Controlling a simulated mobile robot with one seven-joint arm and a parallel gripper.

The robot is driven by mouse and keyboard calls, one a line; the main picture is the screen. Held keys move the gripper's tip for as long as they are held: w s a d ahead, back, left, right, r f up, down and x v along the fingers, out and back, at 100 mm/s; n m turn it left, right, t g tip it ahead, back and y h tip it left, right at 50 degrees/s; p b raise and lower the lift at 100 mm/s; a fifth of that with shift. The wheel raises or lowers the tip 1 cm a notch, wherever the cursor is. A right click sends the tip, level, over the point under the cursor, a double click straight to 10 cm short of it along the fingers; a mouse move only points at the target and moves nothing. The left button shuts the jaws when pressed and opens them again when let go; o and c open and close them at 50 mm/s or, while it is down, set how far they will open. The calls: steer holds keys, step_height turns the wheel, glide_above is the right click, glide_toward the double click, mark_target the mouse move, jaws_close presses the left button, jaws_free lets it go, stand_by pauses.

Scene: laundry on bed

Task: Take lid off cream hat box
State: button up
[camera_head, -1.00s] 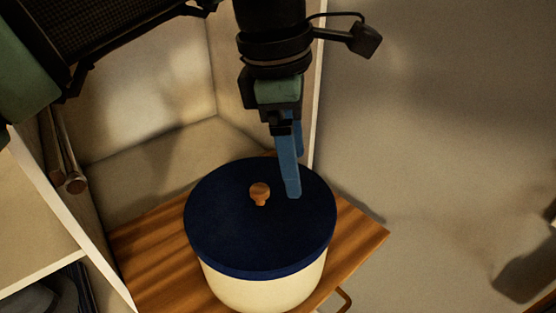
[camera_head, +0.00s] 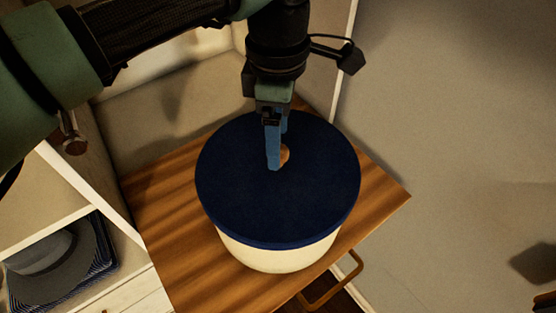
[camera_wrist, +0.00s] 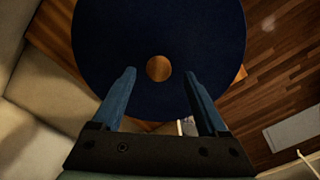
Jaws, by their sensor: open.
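The cream hat box (camera_head: 275,258) stands upright on a wooden surface. Its dark blue lid (camera_head: 236,205) sits on top, with a small round wooden knob (camera_head: 286,154) at the middle. In the head view my gripper (camera_head: 276,163) points down over the lid, and its blue fingers partly hide the knob. In the wrist view the gripper (camera_wrist: 160,88) is open and empty, with the knob (camera_wrist: 159,68) centred between the fingers and slightly beyond their tips. The lid (camera_wrist: 160,25) fills the upper middle there. I cannot tell the exact height of the fingertips above the lid.
A shelf with a grey hat (camera_head: 45,262) is at the left. Pale walls stand close behind the box.

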steer(key=shift+w+f+p, duration=0.1)
steer(key=shift+f+p, duration=0.35)
steer(key=shift+f, duration=1.5)
jaws_close()
